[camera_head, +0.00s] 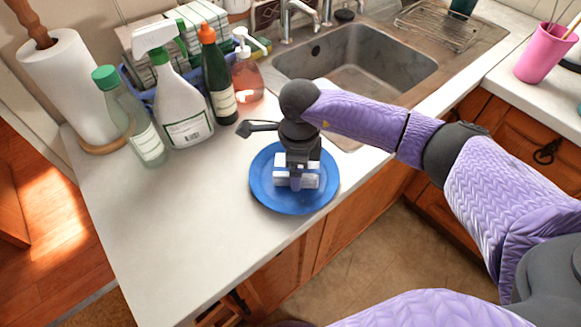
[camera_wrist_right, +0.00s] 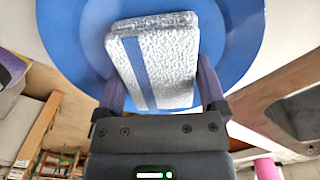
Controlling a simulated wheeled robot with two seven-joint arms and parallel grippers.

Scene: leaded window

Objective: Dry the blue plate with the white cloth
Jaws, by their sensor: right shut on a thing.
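The blue plate (camera_head: 263,193) lies flat on the white counter near its front edge, and its rim also shows in the right wrist view (camera_wrist_right: 80,40). The white cloth (camera_head: 312,181) is a folded block with a blue stripe, over the middle of the plate. My right gripper (camera_head: 297,178) points down and is shut on the cloth, which fills the space between its fingers in the right wrist view (camera_wrist_right: 165,65). I cannot tell how firmly the cloth touches the plate. The gripper and cloth hide the plate's middle. My left gripper is not in view.
A paper towel roll (camera_head: 68,85), a clear bottle (camera_head: 130,120), a spray bottle (camera_head: 182,110), a green bottle (camera_head: 217,80) and a soap dispenser (camera_head: 247,75) stand behind. The sink (camera_head: 355,65) is at the back right. The counter left of the plate is clear.

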